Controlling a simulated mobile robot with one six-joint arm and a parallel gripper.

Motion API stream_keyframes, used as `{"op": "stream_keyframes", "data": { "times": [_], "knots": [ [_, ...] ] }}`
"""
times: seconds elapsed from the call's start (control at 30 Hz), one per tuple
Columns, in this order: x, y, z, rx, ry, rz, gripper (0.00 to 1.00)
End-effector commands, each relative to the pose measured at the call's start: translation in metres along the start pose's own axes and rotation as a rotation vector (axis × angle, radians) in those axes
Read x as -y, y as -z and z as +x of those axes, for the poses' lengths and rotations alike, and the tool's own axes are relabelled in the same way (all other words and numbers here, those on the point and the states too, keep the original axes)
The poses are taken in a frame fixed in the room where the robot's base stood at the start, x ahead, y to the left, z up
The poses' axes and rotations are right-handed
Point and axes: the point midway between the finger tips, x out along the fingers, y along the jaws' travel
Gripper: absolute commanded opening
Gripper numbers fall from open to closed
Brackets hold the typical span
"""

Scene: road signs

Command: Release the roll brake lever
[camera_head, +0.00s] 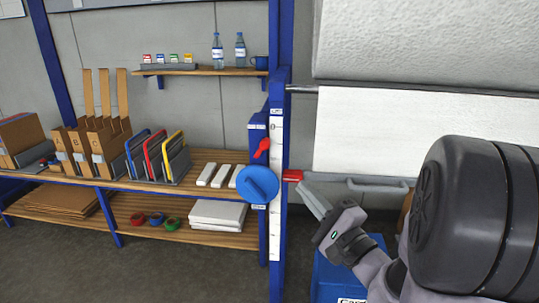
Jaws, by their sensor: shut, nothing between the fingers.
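A red lever (262,148) is mounted on the blue post, just above a round blue knob (258,184). It is tilted, with its upper end towards the right. A second red piece (293,175) sits at the left end of a grey bar, to the right of the post. A large white roll (430,40) hangs at the upper right, with a white sheet (400,135) below it. My gripper (305,187) is shut and empty. Its fingertips point up and left, just below the second red piece and to the right of the red lever; whether they touch the red piece cannot be told.
A blue upright post (280,110) with a white scale strip stands at centre. Left of it, a wooden shelf (205,165) holds folders, cardboard files and white blocks. A small upper shelf (200,72) carries bottles. A blue bin (335,275) stands below my gripper. Open floor is at lower left.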

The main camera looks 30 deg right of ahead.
Motion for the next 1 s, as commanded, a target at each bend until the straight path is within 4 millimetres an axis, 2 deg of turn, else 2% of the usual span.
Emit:
{"op": "stream_keyframes", "data": {
  "times": [0.27, 0.4, 0.7, 0.83, 1.0],
  "knots": [
    [0.009, -0.004, 0.027, 0.002, -0.006, 0.007, 0.00],
    [0.001, -0.003, 0.057, 0.007, -0.002, 0.000, 0.00],
    [0.000, -0.002, 0.117, 0.005, -0.001, 0.000, 0.00],
    [0.000, -0.002, 0.133, 0.004, -0.001, 0.000, 0.00],
    [0.000, -0.002, 0.140, 0.003, -0.002, 0.002, 0.00]
  ]
}}
